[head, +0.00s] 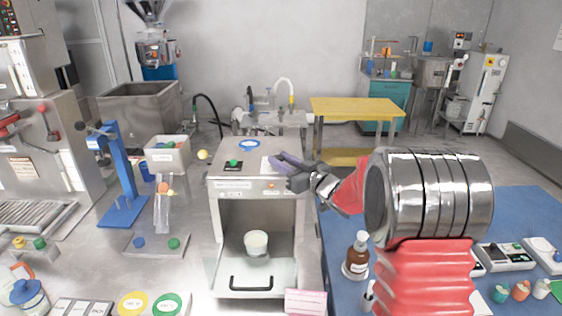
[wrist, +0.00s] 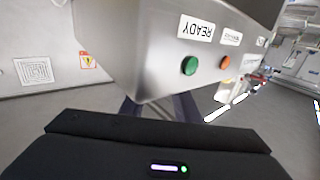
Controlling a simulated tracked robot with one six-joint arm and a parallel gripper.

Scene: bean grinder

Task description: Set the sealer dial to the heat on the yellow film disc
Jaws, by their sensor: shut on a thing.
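The sealer (head: 255,184) is a steel cabinet with an open front and a white cup (head: 256,243) inside. My gripper (head: 280,163) is at the right of its top, over a white plate (head: 267,164). Its purple-grey fingers are closed there on something small they hide, which appears to be the sealer dial; its setting cannot be read. In the wrist view the fingers run behind the sealer's edge (wrist: 150,85). The yellow film disc (head: 133,303) lies at the bottom of the head view, beside a green disc (head: 167,303); its print is too small to read.
The sealer's top also has a blue ring (head: 249,145) and a green knob (head: 233,162). In the wrist view a green button (wrist: 190,65) and an orange button (wrist: 225,62) sit by a READY label. A blue stand (head: 119,175) is left; a brown bottle (head: 357,255) is right.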

